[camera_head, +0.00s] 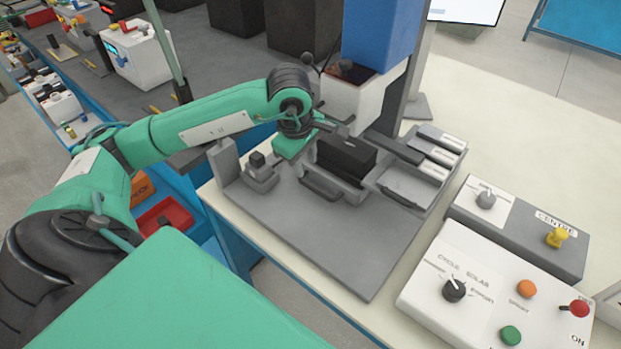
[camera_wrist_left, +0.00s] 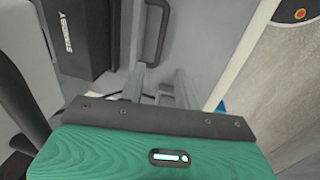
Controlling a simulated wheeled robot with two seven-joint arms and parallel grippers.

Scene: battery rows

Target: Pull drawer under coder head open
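The coder head (camera_head: 355,100) is a white block below a blue housing in the head view. Under it a black box (camera_head: 347,157) sits on the grey station; the box also shows in the wrist view (camera_wrist_left: 75,38). A dark curved handle (camera_head: 320,189) stands out at the station's front; a handle beside the box appears in the wrist view (camera_wrist_left: 153,35). My left gripper (camera_wrist_left: 160,72) is open and empty, its two grey fingers pointing towards the handle and short of it. In the head view the fingers are hard to make out. My right gripper is not in view.
A second handled tray (camera_head: 405,195) lies right of the box, with pale bars behind it. A small grey knob block (camera_head: 260,170) stands left. Control boxes with knobs (camera_head: 495,295) are at front right. The grey plate's front is clear.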

